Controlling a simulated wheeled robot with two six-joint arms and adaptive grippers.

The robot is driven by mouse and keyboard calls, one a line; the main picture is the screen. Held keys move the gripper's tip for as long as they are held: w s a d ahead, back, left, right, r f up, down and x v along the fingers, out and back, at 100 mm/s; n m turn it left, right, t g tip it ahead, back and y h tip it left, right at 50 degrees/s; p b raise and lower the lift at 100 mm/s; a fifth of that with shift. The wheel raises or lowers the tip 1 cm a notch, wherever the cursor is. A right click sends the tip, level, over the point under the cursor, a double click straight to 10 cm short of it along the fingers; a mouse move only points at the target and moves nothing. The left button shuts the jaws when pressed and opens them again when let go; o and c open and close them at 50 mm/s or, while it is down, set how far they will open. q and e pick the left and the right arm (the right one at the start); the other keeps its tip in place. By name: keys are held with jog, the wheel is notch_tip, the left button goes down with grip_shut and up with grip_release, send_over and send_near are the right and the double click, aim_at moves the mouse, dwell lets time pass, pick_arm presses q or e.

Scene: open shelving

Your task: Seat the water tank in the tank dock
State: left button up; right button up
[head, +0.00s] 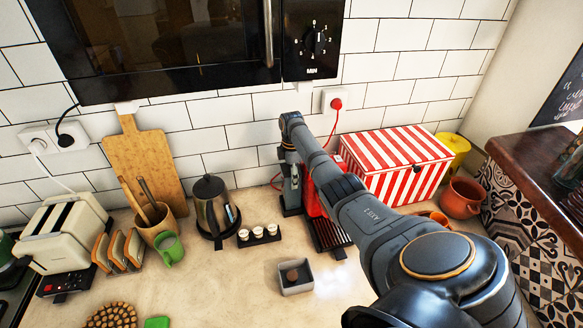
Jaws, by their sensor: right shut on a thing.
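My right arm comes in from the lower right and reaches over the counter to the red coffee machine (312,203). My right gripper (291,190) points down at the machine's left rear side, close to the wall. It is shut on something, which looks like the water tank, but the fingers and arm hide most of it. The tank dock cannot be made out; my forearm covers much of the machine. The machine's dark drip tray (330,236) shows in front. My left gripper is not in view.
A red-striped box (395,165) stands right of the machine. A small grey container (295,277) is in front, and a black holder with small cups (259,235) and a kettle (213,205) are left. A microwave (190,40) hangs above. The front counter is partly clear.

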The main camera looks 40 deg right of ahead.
jog(key=o, duration=1.8)
jog(key=shift+o, duration=0.2)
jog(key=shift+r, duration=0.1)
notch_tip(320, 180, up, 11)
jog(key=b, duration=0.3)
jog(key=shift+r, duration=0.55)
jog(key=shift+f, duration=0.1)
